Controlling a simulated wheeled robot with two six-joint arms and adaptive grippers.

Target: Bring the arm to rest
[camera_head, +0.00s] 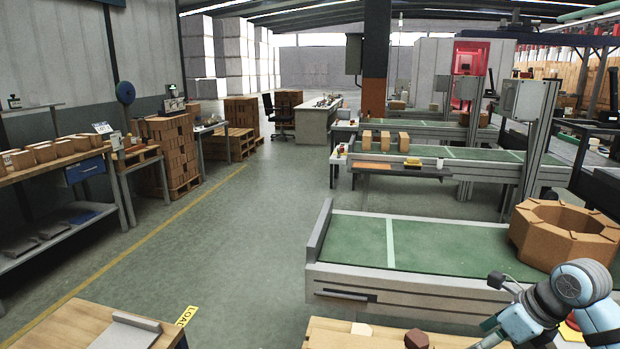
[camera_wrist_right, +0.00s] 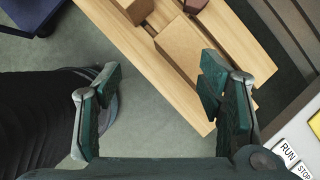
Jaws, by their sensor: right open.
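My right arm comes in at the lower right of the head view, bent in front of the green conveyor; its gripper is not clearly seen there. In the right wrist view my right gripper (camera_wrist_right: 163,80) is open, with its two dark green fingers wide apart and nothing between them. The right finger shows over a wooden bench edge (camera_wrist_right: 255,55), and the left finger shows over the grey floor and a dark shape. My left gripper is not in view.
A brown eight-sided block ring (camera_head: 565,233) stands on the green conveyor (camera_head: 450,250). A wooden bench (camera_head: 325,336) in front bears a dark brown block (camera_head: 416,339). A tan block (camera_wrist_right: 190,48) lies on the bench. A RUN/STOP panel (camera_wrist_right: 296,160) is at lower right.

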